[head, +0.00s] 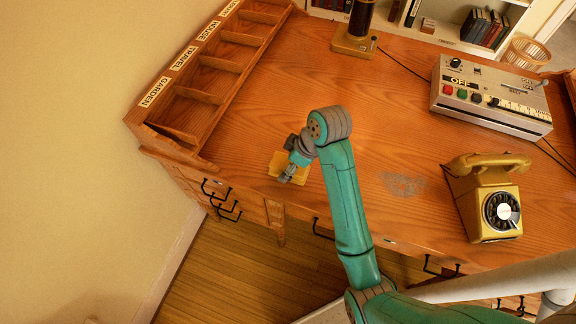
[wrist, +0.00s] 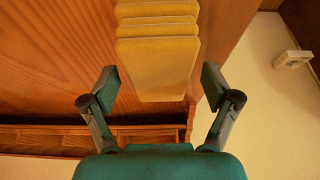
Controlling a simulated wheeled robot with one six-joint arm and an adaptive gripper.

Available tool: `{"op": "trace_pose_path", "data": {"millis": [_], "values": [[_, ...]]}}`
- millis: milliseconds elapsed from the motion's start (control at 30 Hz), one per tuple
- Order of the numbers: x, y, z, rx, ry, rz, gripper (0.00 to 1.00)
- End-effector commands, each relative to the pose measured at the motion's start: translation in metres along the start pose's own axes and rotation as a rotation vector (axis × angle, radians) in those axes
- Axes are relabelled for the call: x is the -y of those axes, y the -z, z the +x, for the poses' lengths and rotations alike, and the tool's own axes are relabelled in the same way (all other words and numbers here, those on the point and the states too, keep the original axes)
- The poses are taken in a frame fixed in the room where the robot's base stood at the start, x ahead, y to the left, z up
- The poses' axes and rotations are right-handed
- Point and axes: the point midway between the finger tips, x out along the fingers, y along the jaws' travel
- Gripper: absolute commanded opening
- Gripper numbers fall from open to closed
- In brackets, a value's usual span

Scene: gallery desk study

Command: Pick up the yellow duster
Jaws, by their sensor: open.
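The yellow duster (head: 305,175) lies on the wooden desk near its front left edge, partly hidden by my gripper in the head view. In the wrist view the yellow duster (wrist: 157,60) shows as a yellow block with stepped layers, running from the top edge to the middle. My gripper (head: 288,177) is over the duster in the head view. In the wrist view my gripper (wrist: 160,85) is open, with one finger to each side of the duster's lower end. No contact between fingers and duster can be made out.
A sorter with labelled compartments (head: 190,93) runs along the desk's left side. A lamp base (head: 354,42) stands at the back. A control box (head: 490,95) and a yellow telephone (head: 487,200) stand to the right. The middle of the desk (head: 400,130) is clear.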

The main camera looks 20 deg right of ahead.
Motion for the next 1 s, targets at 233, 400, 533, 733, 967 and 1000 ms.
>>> {"op": "trace_pose_path", "data": {"millis": [233, 400, 533, 733, 967, 1000], "values": [[0.0, -0.0008, 0.0022, 0.0, 0.0, 0.0, 0.88], [0.0, -0.0016, 0.0041, 0.0, 0.0, 0.0, 0.88], [0.0, -0.0018, 0.0047, 0.0, 0.0, 0.0, 0.88], [0.0, -0.0018, 0.0047, 0.0, 0.0, 0.0, 0.82], [0.0, -0.0018, 0.0047, 0.0, 0.0, 0.0, 0.27], [0.0, -0.0018, 0.0047, 0.0, 0.0, 0.0, 0.27]]}}
